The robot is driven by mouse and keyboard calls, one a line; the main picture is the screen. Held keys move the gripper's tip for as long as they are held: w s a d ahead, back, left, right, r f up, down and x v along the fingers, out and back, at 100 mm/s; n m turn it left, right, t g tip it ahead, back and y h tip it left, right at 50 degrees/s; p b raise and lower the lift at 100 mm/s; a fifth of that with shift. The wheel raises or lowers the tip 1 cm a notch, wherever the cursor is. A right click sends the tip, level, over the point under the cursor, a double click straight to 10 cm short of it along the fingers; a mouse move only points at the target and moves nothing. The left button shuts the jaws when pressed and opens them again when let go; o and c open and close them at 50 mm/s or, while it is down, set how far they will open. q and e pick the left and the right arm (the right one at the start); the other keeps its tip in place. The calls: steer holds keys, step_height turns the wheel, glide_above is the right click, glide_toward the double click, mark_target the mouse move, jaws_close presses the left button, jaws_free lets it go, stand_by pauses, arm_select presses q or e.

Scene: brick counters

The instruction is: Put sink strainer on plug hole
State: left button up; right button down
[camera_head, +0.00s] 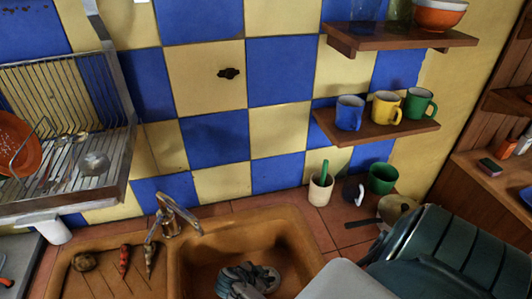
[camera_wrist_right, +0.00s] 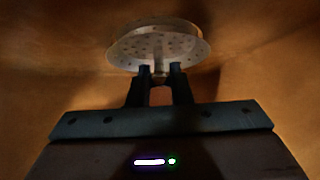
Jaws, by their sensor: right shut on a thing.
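The sink strainer (camera_wrist_right: 158,44) is a round pale metal disc with a rim and small holes, seen in the right wrist view. My right gripper (camera_wrist_right: 160,72) is shut on its near underside part and holds it tilted against the brown sink surface behind. In the head view my right gripper (camera_head: 247,281) is down inside the brown sink basin (camera_head: 205,255), and the strainer is hidden there. I cannot tell whether the strainer touches the basin. The plug hole is not visible in either view. My left gripper is not in view.
A tap (camera_head: 172,216) stands behind the basin's left side. Peppers (camera_head: 125,258) lie on the drainboard at left. A dish rack (camera_head: 75,165) hangs at upper left. Shelves hold more mugs.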

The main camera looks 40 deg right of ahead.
steer(key=shift+f, duration=0.15)
steer(key=c, duration=1.3)
jaws_free()
steer(key=shift+r, duration=0.25)
steer(key=shift+p+v, duration=2.55)
steer(key=shift+v, duration=3.45)
